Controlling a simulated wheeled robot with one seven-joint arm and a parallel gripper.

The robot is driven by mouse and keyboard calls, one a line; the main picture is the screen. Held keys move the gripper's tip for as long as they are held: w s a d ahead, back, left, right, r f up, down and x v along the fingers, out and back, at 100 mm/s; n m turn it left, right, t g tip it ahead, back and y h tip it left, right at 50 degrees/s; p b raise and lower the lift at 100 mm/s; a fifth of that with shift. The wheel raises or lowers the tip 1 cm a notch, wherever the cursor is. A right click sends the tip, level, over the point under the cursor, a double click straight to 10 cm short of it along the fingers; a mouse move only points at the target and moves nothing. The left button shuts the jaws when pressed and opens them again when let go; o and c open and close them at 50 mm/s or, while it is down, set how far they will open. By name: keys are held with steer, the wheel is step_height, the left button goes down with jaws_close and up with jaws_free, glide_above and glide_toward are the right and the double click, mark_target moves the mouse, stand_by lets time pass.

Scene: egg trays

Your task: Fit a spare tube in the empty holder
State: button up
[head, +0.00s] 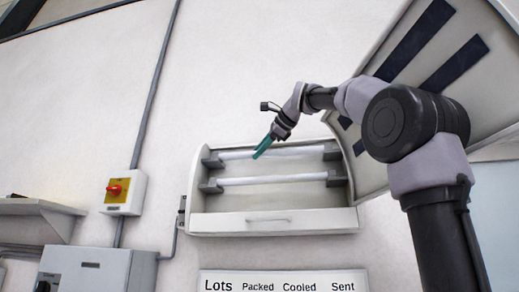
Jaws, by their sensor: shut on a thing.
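A white, shallow wall fixture (275,222) hangs open in the middle of the head view. Its lower white tube (270,181) spans between a left grey holder (210,186) and a right grey holder (336,179). An upper white tube (298,151) lies between the upper left holder (212,161) and the upper right holder (332,153). My gripper (258,155), with teal fingers pointing down and left, is shut on the upper tube. The fingers hide a short part of it. I cannot tell whether its ends are seated in the holders.
A large curved cover (440,90) with dark strips stands open at the right, behind my arm. A yellow box with a red switch (115,190) and a grey cabinet (95,268) are at left. A lettered board (285,284) is below the fixture. A shelf (38,208) is far left.

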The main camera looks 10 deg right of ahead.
steer(key=o, duration=1.1)
steer(key=shift+c, duration=0.2)
